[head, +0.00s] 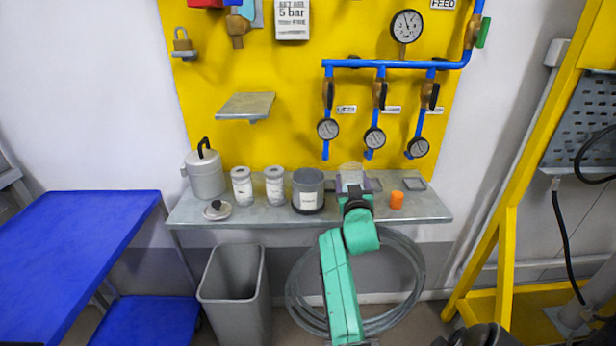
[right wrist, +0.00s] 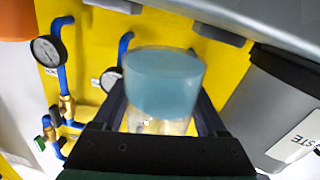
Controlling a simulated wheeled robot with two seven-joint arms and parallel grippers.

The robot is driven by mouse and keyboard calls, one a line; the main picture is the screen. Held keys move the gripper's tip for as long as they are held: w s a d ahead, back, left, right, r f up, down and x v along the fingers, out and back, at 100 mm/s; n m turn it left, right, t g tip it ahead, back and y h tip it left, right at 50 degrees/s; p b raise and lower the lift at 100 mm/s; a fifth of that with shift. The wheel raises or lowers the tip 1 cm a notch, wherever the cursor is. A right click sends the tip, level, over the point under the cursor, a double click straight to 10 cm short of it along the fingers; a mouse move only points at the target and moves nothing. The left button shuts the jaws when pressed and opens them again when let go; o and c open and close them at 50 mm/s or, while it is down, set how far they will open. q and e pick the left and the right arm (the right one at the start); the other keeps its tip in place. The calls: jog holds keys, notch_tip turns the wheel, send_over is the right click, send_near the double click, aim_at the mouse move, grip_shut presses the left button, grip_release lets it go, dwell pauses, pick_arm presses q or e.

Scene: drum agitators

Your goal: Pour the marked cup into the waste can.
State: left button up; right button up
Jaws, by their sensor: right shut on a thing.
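My right gripper (head: 355,192) is shut on a clear cup (head: 350,171) at the shelf. In the right wrist view, the cup (right wrist: 163,84) sits between my fingers (right wrist: 162,108), with blue-grey contents in its base end. It looks upright in the head view; no mark on it is readable. A dark grey can (head: 308,181) with a white label stands just left of the cup on the shelf. In the right wrist view, the can (right wrist: 268,102) is at the right, its label partly reading "STE". My left gripper is not in view.
The metal shelf (head: 260,219) also holds two white-labelled jars (head: 242,186) (head: 275,185), a lidded vessel (head: 205,175), a small lid (head: 217,210) and an orange cylinder (head: 397,200). A grey bin (head: 233,290) stands below. Blue pipes with gauges (head: 374,138) are behind.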

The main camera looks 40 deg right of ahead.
jog(key=shift+w+a+r+n, duration=0.3)
jog(key=shift+w+r+n, duration=0.1)
jog(key=shift+n, duration=0.6)
notch_tip(320, 180, up, 7)
jog(key=w+a+n+p, duration=0.1)
jog(key=n+p, duration=0.4)
jog(key=p, duration=0.1)
jog(key=shift+a+p, duration=0.3)
jog(key=shift+w+a, duration=0.1)
jog(key=shift+w, duration=0.15)
jog(key=shift+s+n, duration=0.1)
jog(key=shift+n, duration=0.2)
jog(key=shift+f, duration=0.1)
jog(key=shift+f+n+p, duration=0.2)
jog(key=shift+n+p, duration=0.15)
jog(key=shift+n, duration=0.45)
